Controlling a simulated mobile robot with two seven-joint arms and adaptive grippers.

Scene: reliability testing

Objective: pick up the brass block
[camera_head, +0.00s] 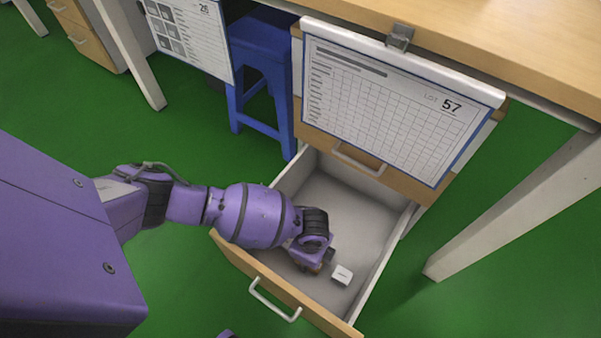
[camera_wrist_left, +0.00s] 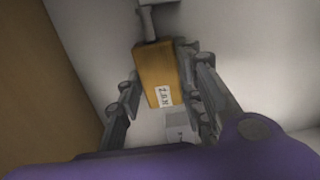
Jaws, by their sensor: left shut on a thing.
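The brass block (camera_wrist_left: 158,72) is an orange-brown box with a small white printed label. In the left wrist view it sits between the two fingers of my left gripper (camera_wrist_left: 160,100), which is shut on it. In the head view my left gripper (camera_head: 322,260) reaches down into the open drawer (camera_head: 352,205). Only a small brownish bit of the block shows there, under the gripper. I cannot tell whether the block touches the drawer floor. My right gripper is not in view.
A small white block (camera_head: 342,274) lies on the drawer floor close beside the gripper; it also shows in the left wrist view (camera_wrist_left: 178,128). The drawer's front with its handle (camera_head: 274,303) and side walls surround the gripper. A blue stool (camera_head: 262,45) stands behind.

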